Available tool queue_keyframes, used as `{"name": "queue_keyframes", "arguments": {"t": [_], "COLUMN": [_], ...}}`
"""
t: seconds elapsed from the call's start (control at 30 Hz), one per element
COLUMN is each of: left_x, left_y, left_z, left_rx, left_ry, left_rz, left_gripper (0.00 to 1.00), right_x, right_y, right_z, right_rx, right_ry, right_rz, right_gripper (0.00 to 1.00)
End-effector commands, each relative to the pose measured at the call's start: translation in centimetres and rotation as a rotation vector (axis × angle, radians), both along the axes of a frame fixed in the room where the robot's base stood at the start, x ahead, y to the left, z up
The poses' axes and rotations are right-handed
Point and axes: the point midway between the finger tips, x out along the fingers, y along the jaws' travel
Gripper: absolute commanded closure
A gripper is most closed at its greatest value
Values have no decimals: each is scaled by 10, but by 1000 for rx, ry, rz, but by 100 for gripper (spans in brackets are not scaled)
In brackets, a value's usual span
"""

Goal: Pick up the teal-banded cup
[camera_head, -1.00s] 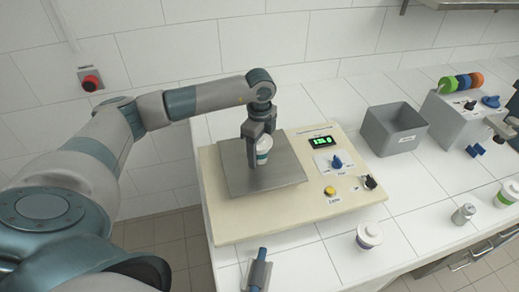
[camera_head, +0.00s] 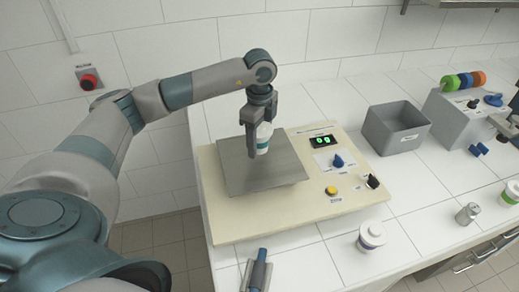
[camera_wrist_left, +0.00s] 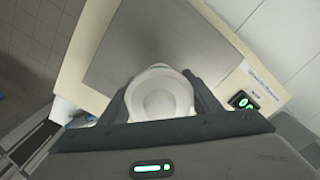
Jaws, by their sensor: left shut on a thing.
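The teal-banded cup (camera_head: 263,141) is white with a teal band and hangs upright above the steel plate (camera_head: 240,177) of the scale. My left gripper (camera_head: 258,128) is shut on it, with the fingers on either side of its upper part. In the left wrist view, the cup (camera_wrist_left: 160,97) shows from above as a pale open rim between the two dark fingers. Its lower side is hidden there. My right gripper does not show.
The cream scale housing has a green display (camera_head: 322,141) reading about zero, a blue knob (camera_head: 338,160) and a yellow button (camera_head: 331,191). A grey bin (camera_head: 397,129) stands to the right. A purple-banded cup (camera_head: 371,237) stands at the front.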

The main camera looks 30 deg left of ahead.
Motion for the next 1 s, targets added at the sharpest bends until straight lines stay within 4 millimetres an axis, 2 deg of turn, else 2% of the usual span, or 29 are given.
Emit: {"name": "queue_keyframes", "arguments": {"t": [0.27, 0.6, 0.8, 1.0], "left_x": [10, 24, 27, 28], "left_y": [-37, -94, -110, -114], "left_z": [19, 56, 67, 71], "left_rx": [-3, -1, 0, 0], "left_ry": [-3, -4, -1, 0], "left_rz": [-5, -3, -1, 0], "left_gripper": [72, 72, 72, 72], "right_x": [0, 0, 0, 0], "right_y": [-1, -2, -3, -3], "right_z": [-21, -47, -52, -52], "right_rx": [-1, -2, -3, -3], "right_ry": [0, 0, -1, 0], "right_rz": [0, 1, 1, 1], "right_gripper": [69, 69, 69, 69]}}
